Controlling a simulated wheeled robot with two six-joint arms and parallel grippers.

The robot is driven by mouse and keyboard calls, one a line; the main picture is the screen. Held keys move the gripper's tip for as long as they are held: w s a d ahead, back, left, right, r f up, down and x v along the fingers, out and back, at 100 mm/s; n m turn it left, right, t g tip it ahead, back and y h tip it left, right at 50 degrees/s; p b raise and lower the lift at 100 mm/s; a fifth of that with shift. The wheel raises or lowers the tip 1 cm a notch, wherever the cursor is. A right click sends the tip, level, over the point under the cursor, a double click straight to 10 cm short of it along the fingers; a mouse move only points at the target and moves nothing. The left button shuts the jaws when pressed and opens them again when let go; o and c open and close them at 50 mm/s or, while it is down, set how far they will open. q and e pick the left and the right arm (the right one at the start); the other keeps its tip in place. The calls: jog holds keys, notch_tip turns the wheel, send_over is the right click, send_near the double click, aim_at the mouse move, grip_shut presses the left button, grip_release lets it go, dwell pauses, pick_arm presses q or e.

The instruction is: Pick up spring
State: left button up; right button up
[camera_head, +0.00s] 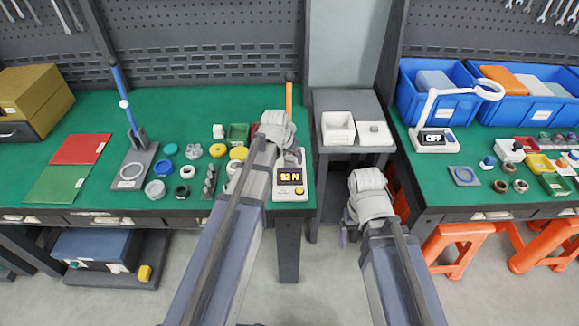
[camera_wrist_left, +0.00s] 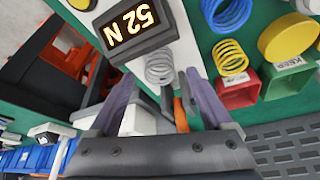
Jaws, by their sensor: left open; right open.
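A silver coil spring (camera_wrist_left: 159,68) shows in the left wrist view, beside the display of the white force tester (camera_head: 283,212). In the head view my left arm hides it. My left gripper (camera_wrist_left: 161,79) is open, with one finger on each side of the silver spring in the picture; I cannot tell whether they touch it. A yellow spring (camera_wrist_left: 230,57) and a blue spring (camera_wrist_left: 232,12) lie to the right in the wrist view. My right gripper (camera_head: 347,234) is open and empty, over the gap between the benches.
The tester has a lit display (camera_head: 291,176) and an orange lever (camera_head: 289,97). A red bin (camera_wrist_left: 238,93) and a green bin (camera_wrist_left: 289,76) stand near the springs. A grey cabinet (camera_head: 350,155) stands between the benches. Several rings lie on the left green bench (camera_head: 95,190).

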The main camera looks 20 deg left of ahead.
aim_at(290, 159)
pick_arm(q)
jog(key=b+x, duration=0.2)
jog(key=x, duration=0.1)
jog(key=shift+r, duration=0.1)
pick_arm(e)
notch_tip(290, 159, down, 3)
jog(key=shift+r, duration=0.2)
pick_arm(q)
jog(key=shift+c, duration=0.4)
grip_shut()
